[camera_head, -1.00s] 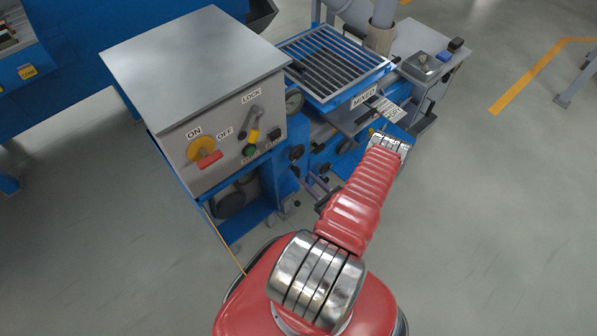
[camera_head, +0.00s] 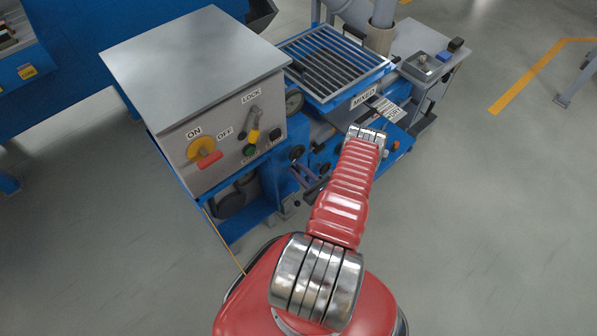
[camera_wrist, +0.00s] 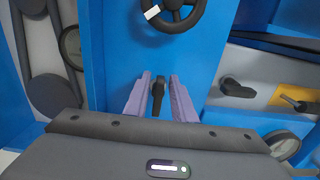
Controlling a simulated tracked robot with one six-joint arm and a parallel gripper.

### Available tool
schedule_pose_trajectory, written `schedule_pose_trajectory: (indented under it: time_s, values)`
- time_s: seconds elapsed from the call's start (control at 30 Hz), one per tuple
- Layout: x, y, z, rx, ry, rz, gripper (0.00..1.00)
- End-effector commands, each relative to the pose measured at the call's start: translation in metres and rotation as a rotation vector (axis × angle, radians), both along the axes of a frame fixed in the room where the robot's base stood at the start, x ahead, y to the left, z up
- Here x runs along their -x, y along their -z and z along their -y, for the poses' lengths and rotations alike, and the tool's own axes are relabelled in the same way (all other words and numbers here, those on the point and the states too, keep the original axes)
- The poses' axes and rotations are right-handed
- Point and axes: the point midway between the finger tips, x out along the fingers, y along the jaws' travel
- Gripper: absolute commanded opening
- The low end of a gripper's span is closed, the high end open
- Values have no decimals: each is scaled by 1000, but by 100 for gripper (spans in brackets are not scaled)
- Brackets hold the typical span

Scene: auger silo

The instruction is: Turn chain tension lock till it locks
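In the wrist view a small black lever knob (camera_wrist: 158,97) is on the blue panel, between the two purple fingers of my gripper (camera_wrist: 160,92). No label on it can be read, so I cannot tell for sure that it is the chain tension lock. My gripper is open, with a gap between each finger and the lever. I cannot tell how deep the fingers reach around it. The lever is not clearly visible there.
A black handwheel (camera_wrist: 172,14) is just beyond the fingers. A belt drive (camera_wrist: 48,60) is at left. A black lever (camera_wrist: 236,88) and a yellow plate (camera_wrist: 293,100) are at right. A grey control box (camera_head: 195,95) is left of my arm.

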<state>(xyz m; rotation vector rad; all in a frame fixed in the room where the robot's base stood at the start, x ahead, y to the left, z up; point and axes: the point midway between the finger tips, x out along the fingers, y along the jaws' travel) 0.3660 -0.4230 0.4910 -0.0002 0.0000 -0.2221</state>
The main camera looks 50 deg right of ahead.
Motion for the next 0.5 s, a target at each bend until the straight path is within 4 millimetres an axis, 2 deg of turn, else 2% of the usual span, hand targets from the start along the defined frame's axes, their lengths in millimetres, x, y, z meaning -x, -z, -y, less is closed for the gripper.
schedule_pose_trajectory:
  time_s: [0.07, 0.3, 0.5]
  values:
    - [0, 0, 0, 0, 0, 0, 18]
    - [0, 0, 0, 0, 0, 0, 1]
    - [0, 0, 0, 0, 0, 0, 0]
